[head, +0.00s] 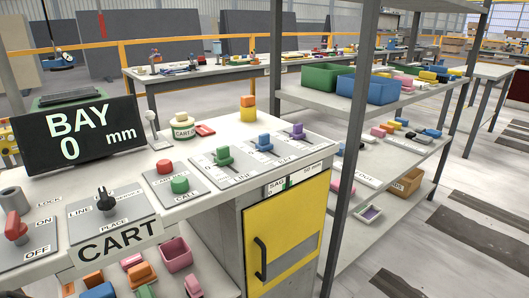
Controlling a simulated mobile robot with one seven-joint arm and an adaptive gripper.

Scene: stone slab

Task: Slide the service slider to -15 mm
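Three sliders sit side by side on grey plates on the light bench top (235,130): a green-knobbed one (224,157), a blue-knobbed one (264,143) and a purple-knobbed one (298,132). Each knob stands near the middle of its slot. The black display (80,134) at the left reads "BAY 0 mm". My gripper is not in view.
Red and green buttons (180,185), a black lever (104,198) and a red switch (16,226) stand left of the sliders. A shelf post (350,130) rises at the right. A yellow door (288,232) is below.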

